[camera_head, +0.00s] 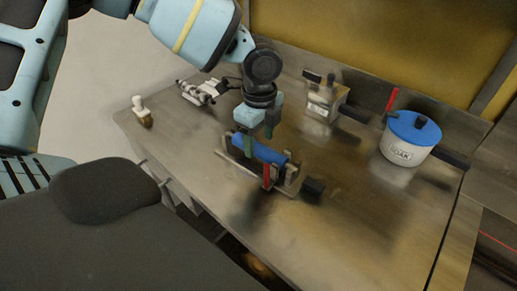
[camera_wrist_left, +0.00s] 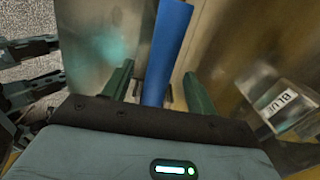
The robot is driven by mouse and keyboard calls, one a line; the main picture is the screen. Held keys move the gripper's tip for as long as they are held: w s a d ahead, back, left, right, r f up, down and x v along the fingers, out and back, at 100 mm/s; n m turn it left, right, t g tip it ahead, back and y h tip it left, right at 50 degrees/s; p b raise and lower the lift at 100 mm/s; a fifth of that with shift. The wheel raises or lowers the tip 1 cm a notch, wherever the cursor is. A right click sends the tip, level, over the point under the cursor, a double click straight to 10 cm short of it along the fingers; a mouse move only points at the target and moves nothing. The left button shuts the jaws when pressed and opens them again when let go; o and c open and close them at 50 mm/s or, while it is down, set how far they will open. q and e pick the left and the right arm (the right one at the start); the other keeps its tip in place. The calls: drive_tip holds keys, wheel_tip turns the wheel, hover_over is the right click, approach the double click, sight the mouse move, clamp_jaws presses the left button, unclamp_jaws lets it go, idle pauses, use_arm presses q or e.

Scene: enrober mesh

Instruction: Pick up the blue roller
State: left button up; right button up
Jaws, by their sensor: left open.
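The blue roller (camera_head: 262,152) lies in a low metal cradle (camera_head: 238,167) on the metal table, with a red upright piece (camera_head: 267,176) at its near right end. My left gripper (camera_head: 259,142) is over the roller, pointing down. In the left wrist view the blue roller (camera_wrist_left: 167,45) runs lengthwise between the two green fingers (camera_wrist_left: 158,90), with a gap showing on each side. The fingers are open; whether they touch the roller cannot be told.
A white pot with a blue lid, marked SOAK (camera_head: 402,152), stands at right. A metal box (camera_head: 322,104) stands behind, its label reading BLUE (camera_wrist_left: 284,102) in the wrist view. A white-handled brush (camera_head: 141,112) and a metal fitting (camera_head: 197,92) are at left. The front right of the table is clear.

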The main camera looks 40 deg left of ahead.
use_arm(q)
drive_tip(key=shift+w+f, duration=0.1)
drive_tip(key=shift+f, duration=1.25)
use_arm(e)
drive_tip(key=shift+w+r, duration=0.25)
drive_tip(key=shift+w, duration=0.05)
use_arm(q)
drive_tip(key=shift+c, duration=0.4)
clamp_jaws()
use_arm(e)
drive_tip(key=shift+s, duration=0.2)
use_arm(q)
drive_tip(key=shift+r, duration=0.15)
